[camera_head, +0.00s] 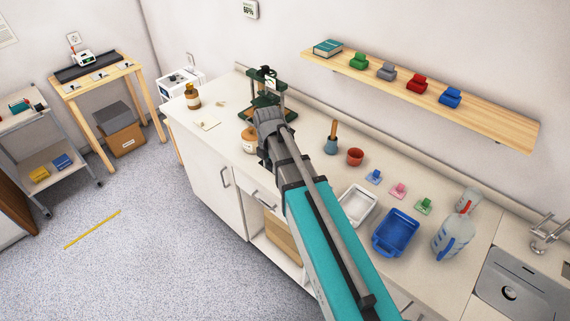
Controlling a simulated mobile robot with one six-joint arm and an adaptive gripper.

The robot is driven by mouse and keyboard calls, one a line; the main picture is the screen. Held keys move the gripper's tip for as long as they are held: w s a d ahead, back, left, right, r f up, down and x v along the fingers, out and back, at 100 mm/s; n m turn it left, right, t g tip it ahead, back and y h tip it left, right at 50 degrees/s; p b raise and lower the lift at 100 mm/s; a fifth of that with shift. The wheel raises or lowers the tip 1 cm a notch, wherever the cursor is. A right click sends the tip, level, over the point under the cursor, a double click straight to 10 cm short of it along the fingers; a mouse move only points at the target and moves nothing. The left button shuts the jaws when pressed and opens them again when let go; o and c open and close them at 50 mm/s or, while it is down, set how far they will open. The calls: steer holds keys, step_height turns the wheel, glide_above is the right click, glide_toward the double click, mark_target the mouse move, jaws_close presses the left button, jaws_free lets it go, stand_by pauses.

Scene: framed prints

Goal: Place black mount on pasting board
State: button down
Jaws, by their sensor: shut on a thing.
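My gripper (267,122) is at the far end of my arm, over the back left part of the counter, in front of a dark green press. My arm and wrist hide most of the jaws. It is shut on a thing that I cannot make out. I cannot pick out the black mount for certain.
A white tray (359,205), a blue tub (396,233) and a jug (453,235) stand right of my arm. A wall shelf (430,95) overhangs the counter's back.

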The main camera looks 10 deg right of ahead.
steer(key=shift+s+a+r, duration=0.15)
steer(key=shift+s+a, duration=0.05)
steer(key=shift+s, duration=0.4)
steer(key=shift+s+a+r, duration=0.1)
steer(key=shift+s+a, duration=0.05)
steer(key=shift+s, duration=0.45)
steer(key=shift+w+f, duration=0.1)
steer(key=w+d+f+b, duration=0.1)
steer(key=w+f+b, duration=0.1)
steer(key=w, duration=0.1)
steer(key=w+d+f+b, duration=0.2)
steer(key=w+f+b, duration=0.1)
steer(key=w, duration=0.1)
steer(key=w+d+f+b, duration=0.1)
steer(key=w+f+b, duration=0.1)
steer(key=w, duration=0.2)
steer(key=shift+d+f+b, duration=0.35)
steer(key=shift+d+f, duration=0.05)
steer(key=shift+w+d+f+b, duration=0.25)
steer(key=shift+w+f+b, duration=0.25)
steer(key=shift+f+b, duration=0.1)
steer(key=shift+w+d+f+b, duration=0.2)
steer(key=shift+w+f+b, duration=0.25)
steer(key=shift+f+b, duration=0.25)
steer(key=shift+s+f+b, duration=0.1)
steer(key=shift+f+b, duration=1.2)
